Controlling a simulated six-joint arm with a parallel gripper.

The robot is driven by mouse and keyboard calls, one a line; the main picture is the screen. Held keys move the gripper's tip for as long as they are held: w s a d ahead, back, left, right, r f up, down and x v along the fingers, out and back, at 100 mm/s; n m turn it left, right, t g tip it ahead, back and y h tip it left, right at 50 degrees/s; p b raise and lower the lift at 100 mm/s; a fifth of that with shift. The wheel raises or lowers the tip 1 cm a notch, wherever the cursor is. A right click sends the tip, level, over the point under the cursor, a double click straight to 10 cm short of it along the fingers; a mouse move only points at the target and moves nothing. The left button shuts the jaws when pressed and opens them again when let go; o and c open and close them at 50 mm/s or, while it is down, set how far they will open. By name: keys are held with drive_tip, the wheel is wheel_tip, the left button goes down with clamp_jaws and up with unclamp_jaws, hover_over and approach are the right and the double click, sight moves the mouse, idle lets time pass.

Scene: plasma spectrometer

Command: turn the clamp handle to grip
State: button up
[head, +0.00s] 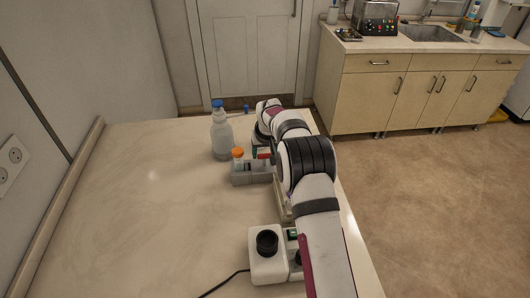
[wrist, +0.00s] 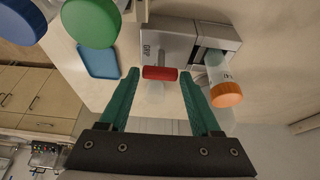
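The clamp is a grey block marked GRIP (wrist: 168,42) at the top middle of the wrist view. Its red handle (wrist: 160,73) lies crosswise in front of the block, on a pale stem. My gripper (wrist: 159,77) has two green fingers, open, one on each side of the red handle, with gaps visible. A tube with an orange cap (wrist: 227,94) sits in the clamp's jaw side, right of the handle. In the head view the grey clamp (head: 243,178) and the orange cap (head: 238,153) show left of my arm, which hides much of the gripper.
A clear bottle with a blue cap (head: 221,136) stands behind the clamp. A green cap (wrist: 92,22) and a blue flat piece (wrist: 98,60) are left of the fingers. A white device with a black knob (head: 267,243) stands nearer. The table's left part is clear.

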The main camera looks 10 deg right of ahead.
drive_tip(key=shift+o, duration=1.4)
drive_tip(key=v, duration=1.5)
drive_tip(key=shift+r, duration=0.4)
drive_tip(key=shift+s, duration=0.1)
drive_tip(key=shift+r, duration=4)
drive_tip(key=s+m+g, duration=0.2)
drive_tip(key=s+m, duration=0.1)
drive_tip(key=s, duration=1.7)
drive_tip(key=s+f+m+g+y, duration=0.1)
drive_tip(key=s+f, duration=0.3)
drive_tip(key=s, duration=0.7)
drive_tip(key=s+a+f+m+g, duration=0.1)
drive_tip(key=s+f, duration=0.4)
drive_tip(key=s, duration=0.6)
drive_tip(key=shift+s+a+f+m+g+y, duration=0.25)
drive_tip(key=shift+s+m+g+y, duration=0.05)
drive_tip(key=shift+m+g+y, duration=0.1)
